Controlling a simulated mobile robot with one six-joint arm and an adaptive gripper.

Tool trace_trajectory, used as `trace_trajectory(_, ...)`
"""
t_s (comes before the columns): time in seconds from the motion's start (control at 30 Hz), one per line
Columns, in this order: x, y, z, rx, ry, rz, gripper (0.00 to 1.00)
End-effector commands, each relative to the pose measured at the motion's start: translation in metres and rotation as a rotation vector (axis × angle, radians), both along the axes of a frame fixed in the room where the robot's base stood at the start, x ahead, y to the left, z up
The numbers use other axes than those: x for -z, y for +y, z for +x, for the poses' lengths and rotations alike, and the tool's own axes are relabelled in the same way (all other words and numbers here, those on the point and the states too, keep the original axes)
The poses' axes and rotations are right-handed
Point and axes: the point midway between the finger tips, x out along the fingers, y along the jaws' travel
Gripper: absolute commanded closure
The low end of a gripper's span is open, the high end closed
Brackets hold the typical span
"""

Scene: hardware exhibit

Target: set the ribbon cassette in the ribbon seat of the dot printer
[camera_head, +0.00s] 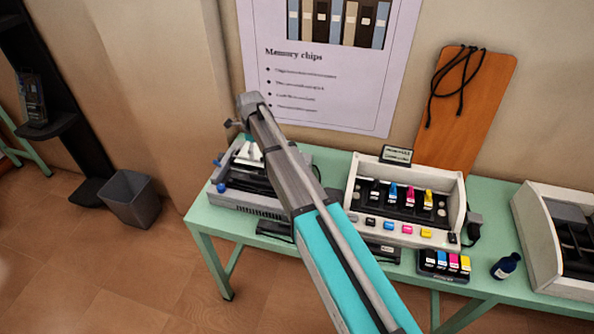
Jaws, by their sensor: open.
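The dot printer (258,210) is a grey machine with blue knobs at the left end of the green table. My arm crosses in front of its right part. My gripper (251,153) points down over the back of the printer, partly hidden behind my own arm. It is open, and I cannot tell whether it touches the printer. I cannot make out the ribbon cassette or the ribbon seat; the printer's inside is small and partly covered by my gripper and arm.
A white inkjet printer (358,190) with coloured cartridges stands mid-table. A cartridge tray (428,268) and a dark blue bottle (506,266) are in front and right of it. Another white machine (540,212) stands far right. A bin (130,198) is on the floor; a wall is behind.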

Motion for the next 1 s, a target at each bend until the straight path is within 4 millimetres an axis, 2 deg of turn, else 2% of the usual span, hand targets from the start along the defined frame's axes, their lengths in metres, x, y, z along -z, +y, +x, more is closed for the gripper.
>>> trace_trajectory(0.17, 0.000, -0.007, -0.005, -0.033, 0.000, 0.000, 0.09)
trace_trajectory(0.37, 0.000, -0.033, -0.024, -0.175, 0.000, 0.000, 0.09)
trace_trajectory(1.0, 0.000, -0.156, -0.132, -1.006, 0.002, -0.001, 0.09)
